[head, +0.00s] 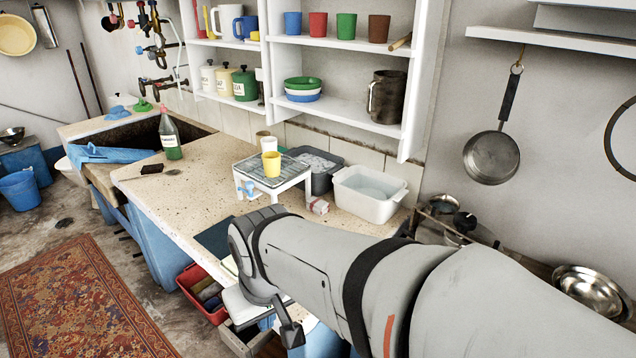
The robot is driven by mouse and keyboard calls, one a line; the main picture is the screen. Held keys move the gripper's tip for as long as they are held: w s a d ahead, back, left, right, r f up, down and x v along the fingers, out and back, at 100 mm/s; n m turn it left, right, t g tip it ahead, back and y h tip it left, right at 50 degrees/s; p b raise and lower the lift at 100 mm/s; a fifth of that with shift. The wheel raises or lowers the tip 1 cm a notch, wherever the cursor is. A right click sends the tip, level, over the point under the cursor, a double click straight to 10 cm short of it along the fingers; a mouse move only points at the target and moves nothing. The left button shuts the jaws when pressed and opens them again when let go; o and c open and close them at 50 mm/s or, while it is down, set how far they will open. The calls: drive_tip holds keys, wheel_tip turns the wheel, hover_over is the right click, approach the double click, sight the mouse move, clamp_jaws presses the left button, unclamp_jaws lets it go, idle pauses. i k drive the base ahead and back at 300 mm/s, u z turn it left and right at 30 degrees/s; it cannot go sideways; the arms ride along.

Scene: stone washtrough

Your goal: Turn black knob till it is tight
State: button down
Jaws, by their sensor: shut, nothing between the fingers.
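My arm reaches in from the right, over the front edge of the speckled worktop (195,185). My gripper (291,334) points down beyond the wrist, in front of the worktop edge, with its dark tip low in the picture. It is shut and empty, and touches nothing that I can make out. Wall taps (150,50) with small coloured handles are at the upper left, far from my gripper. Some handles there look dark, but I cannot tell which is the black knob. A pot (470,235) at the right has a black lid knob (465,221).
A small white stand (272,178) carries a yellow cup (271,163). A white basin (368,193) and a green bottle (170,135) are on the worktop. A red crate (203,297) sits below its front edge. The rug (80,305) lies clear at left.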

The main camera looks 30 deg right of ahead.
sight(464, 221)
drive_tip(key=z, duration=1.2)
drive_tip(key=k, duration=0.25)
drive_tip(key=z, duration=0.75)
